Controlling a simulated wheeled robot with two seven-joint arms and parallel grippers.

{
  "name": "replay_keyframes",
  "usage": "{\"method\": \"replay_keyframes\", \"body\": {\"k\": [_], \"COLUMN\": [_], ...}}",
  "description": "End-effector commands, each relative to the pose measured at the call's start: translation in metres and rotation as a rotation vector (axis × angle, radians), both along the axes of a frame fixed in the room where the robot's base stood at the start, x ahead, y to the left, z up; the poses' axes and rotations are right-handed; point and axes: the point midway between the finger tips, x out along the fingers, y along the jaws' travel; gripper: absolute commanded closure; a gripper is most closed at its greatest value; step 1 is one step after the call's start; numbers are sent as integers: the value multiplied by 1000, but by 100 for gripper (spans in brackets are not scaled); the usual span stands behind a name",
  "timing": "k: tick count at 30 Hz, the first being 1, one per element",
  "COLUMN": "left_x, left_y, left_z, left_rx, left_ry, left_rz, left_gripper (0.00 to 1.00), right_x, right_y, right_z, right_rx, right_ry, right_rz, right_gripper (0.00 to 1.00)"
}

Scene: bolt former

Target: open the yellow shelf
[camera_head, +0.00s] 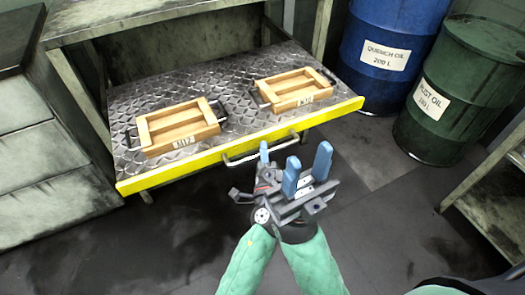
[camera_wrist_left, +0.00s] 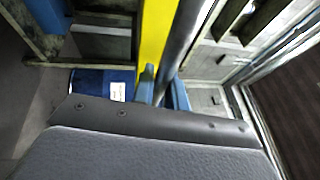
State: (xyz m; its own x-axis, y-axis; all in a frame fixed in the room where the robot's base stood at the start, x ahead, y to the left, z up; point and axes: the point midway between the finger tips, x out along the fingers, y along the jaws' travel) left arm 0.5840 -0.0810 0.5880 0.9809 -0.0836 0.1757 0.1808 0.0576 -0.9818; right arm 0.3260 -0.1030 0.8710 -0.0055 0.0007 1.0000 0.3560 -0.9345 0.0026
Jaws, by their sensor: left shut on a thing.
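The yellow shelf (camera_head: 208,158) has a yellow front edge and a diamond-plate top. It sticks out from under a worn bench in the head view. A metal bar handle (camera_head: 240,160) runs along the middle of its front. My left gripper (camera_head: 264,151) is shut on the handle near its right part. In the left wrist view, the handle (camera_wrist_left: 186,35) passes between the blue fingers, alongside the yellow edge (camera_wrist_left: 151,35). My right gripper (camera_head: 307,163) is just right of the left one, fingers apart and empty, in front of the shelf. The left gripper's other finger is hidden in the head view.
Two wooden crates with wire handles, one at left (camera_head: 178,126) and one at right (camera_head: 293,89), stand on the shelf. A blue drum (camera_head: 392,30) and a green drum (camera_head: 465,85) stand at the right. Grey cabinets (camera_head: 50,150) stand at the left. The floor before the shelf is clear.

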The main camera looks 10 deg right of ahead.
Motion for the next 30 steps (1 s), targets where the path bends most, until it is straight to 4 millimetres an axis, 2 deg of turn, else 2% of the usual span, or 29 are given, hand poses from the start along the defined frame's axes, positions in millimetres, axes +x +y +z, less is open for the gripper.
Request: {"method": "replay_keyframes", "body": {"k": [3, 4, 7, 19, 30], "left_x": [0, 0, 0, -6, -56], "left_y": [0, 0, 0, 1, 5], "left_z": [-1, -1, -1, -2, -12], "left_rx": [1, 1, 1, 1, 1], "left_ry": [2, 2, 2, 1, 3], "left_rz": [0, 0, 0, 0, 0], "left_gripper": [100, 84, 64, 64, 64], "right_x": [0, 0, 0, 1, 1], "right_y": [0, 0, 0, 0, 2], "right_z": [0, 0, -1, -2, -4], "right_rx": [0, 0, 0, 1, 5], "right_ry": [1, 1, 2, 4, 5], "right_rz": [0, 0, 0, -2, 8], "right_gripper": [64, 64, 64, 64, 64]}}
